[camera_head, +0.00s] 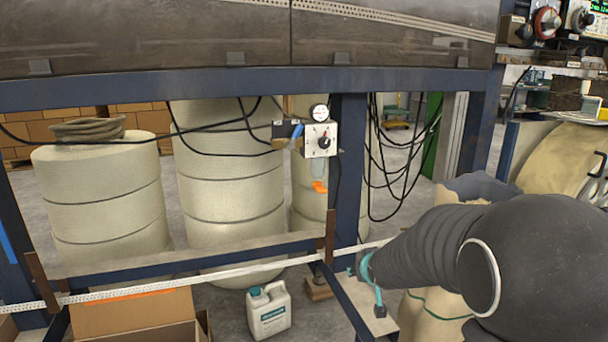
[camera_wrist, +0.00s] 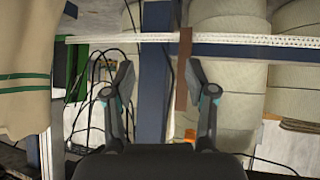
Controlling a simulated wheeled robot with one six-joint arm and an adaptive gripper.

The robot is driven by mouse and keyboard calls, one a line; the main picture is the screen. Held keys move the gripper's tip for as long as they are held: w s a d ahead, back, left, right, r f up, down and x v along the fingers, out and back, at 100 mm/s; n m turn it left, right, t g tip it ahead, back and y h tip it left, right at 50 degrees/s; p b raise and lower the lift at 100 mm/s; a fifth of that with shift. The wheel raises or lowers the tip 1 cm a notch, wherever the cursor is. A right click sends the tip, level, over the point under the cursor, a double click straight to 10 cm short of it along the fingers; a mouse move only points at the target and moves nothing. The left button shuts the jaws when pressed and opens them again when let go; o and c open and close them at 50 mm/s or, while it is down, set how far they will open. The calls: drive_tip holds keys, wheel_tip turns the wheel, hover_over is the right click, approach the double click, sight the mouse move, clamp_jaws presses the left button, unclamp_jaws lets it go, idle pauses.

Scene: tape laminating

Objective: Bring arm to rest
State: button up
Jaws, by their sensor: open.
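My arm reaches in from the right in the head view, in a dark ribbed sleeve. My gripper (camera_wrist: 158,82) shows in the wrist view with its two dark fingers spread well apart and nothing held between them. Behind the fingers, a white perforated tape strip (camera_wrist: 95,39) runs across a blue frame, and a brown upright piece (camera_wrist: 183,70) crosses it. In the head view only teal and dark bits of my gripper show beyond the sleeve, near the right end of the tape strip (camera_head: 215,271). Whether they touch anything there cannot be told.
A blue frame post (camera_head: 349,160) carries a small control box (camera_head: 320,140) with hanging cables. Large pale rolls (camera_head: 232,205) stand behind the frame. A white jug (camera_head: 268,311) and an open cardboard box (camera_head: 135,312) sit on the floor. A big roll (camera_head: 560,160) is at right.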

drive_tip(key=s+r+m+g, duration=0.1)
drive_tip(key=s+r, duration=0.4)
drive_tip(key=s, duration=1.3)
drive_tip(key=s+r+g+p, duration=0.1)
drive_tip(key=s+r+g, duration=0.2)
drive_tip(key=s, duration=1.5)
drive_tip(key=shift+r+m+g+p, duration=0.3)
drive_tip(key=shift+r+m, duration=0.1)
drive_tip(key=shift+r, duration=0.5)
